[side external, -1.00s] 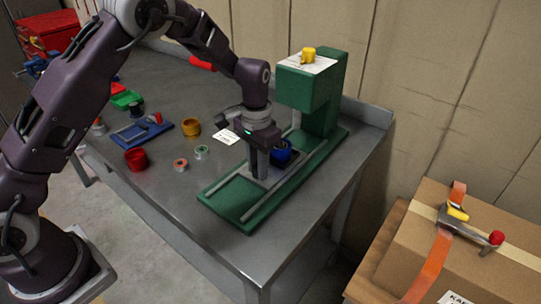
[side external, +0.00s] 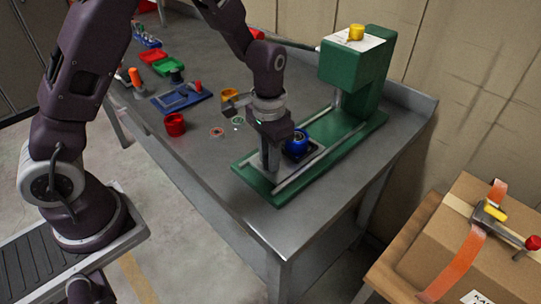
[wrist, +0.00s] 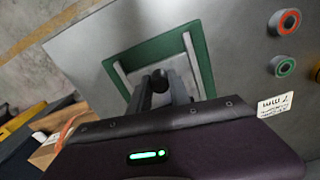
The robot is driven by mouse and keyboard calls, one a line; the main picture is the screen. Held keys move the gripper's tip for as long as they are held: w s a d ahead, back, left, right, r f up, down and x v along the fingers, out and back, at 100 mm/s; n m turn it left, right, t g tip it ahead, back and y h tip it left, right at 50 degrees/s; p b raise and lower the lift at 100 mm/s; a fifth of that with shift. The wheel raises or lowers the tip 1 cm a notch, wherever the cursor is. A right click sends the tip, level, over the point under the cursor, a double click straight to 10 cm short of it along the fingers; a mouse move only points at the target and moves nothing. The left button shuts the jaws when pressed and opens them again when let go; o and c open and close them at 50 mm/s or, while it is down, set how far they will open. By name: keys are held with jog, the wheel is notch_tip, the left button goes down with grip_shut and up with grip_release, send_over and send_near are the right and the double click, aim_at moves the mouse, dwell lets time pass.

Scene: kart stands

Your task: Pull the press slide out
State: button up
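The green press (side external: 357,62) stands at the right end of the bench. Its green base (side external: 272,192) has two pale rails. My gripper (side external: 270,165) points down at the slide's front end. In the wrist view, my gripper's fingers (wrist: 161,92) close around a dark round knob (wrist: 160,74) over the green base. The fingers partly hide the knob.
A cardboard box (side external: 455,240) with tools stands at the right. The bench front edge is close to the base.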

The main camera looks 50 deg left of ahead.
jog(key=o, duration=0.4)
jog(key=shift+s, duration=0.25)
jog(key=shift+o, duration=0.2)
notch_tip(320, 180, up, 7)
jog(key=shift+r, duration=0.1)
jog(key=shift+r, duration=2.95)
